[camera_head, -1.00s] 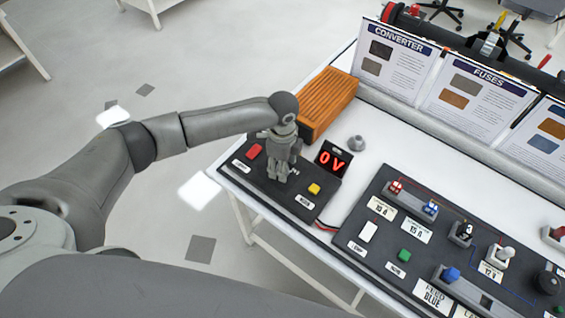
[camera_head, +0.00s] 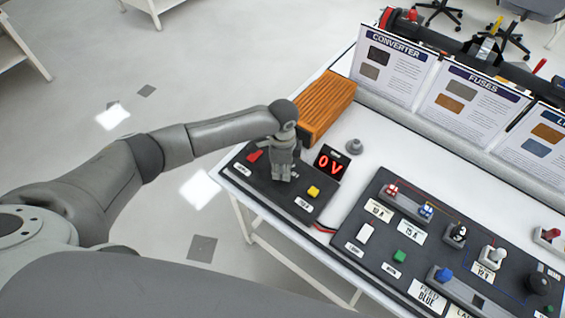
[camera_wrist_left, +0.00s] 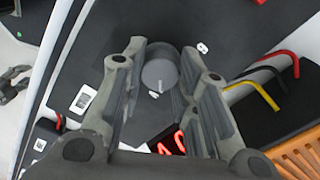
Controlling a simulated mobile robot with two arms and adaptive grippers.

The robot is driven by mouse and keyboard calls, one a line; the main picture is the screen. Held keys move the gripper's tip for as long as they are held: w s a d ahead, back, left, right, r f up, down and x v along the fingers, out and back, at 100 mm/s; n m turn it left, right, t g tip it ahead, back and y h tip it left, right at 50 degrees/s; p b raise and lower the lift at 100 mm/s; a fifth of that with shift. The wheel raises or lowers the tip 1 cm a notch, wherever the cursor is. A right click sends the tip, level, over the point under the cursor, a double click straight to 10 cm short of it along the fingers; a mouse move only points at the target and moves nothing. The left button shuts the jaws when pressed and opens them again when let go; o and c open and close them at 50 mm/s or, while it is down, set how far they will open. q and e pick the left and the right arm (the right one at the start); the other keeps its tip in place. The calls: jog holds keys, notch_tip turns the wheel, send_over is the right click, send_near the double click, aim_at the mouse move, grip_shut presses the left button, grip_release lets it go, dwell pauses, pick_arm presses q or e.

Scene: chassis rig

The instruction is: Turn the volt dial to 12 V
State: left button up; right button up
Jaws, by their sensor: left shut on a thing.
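The volt dial is a round grey knob (camera_wrist_left: 160,72) with a pale pointer line, seen between the fingers in the left wrist view. My left gripper (camera_wrist_left: 163,88) is shut on it, one finger on each side. In the head view my left gripper (camera_head: 281,176) points down onto the dark panel (camera_head: 265,190) and hides the dial. The red display (camera_head: 329,163) beside it reads 0 V. It shows partly, behind the fingers, in the left wrist view (camera_wrist_left: 168,142). My right gripper is not in view.
A red switch (camera_head: 254,156) and a yellow button (camera_head: 313,191) flank the gripper on the panel. An orange ribbed box (camera_head: 325,105) stands close behind. A larger board (camera_head: 385,235) with fuses and switches lies to the right.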

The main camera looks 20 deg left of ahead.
pick_arm(q)
jog(key=n+p, duration=0.2)
jog(key=n, duration=0.1)
jog(key=n+p, duration=0.1)
jog(key=p, duration=0.1)
jog(key=shift+d+r+n, duration=0.1)
jog(key=shift+r+n, duration=0.15)
jog(key=shift+n, duration=0.05)
jog(key=n+p, duration=0.2)
jog(key=n, duration=0.1)
jog(key=shift+f, duration=0.1)
jog(key=shift+n+p, duration=0.55)
jog(key=shift+n, duration=0.15)
jog(key=shift+f, duration=0.1)
jog(key=o, duration=1)
notch_tip(320, 180, up, 12)
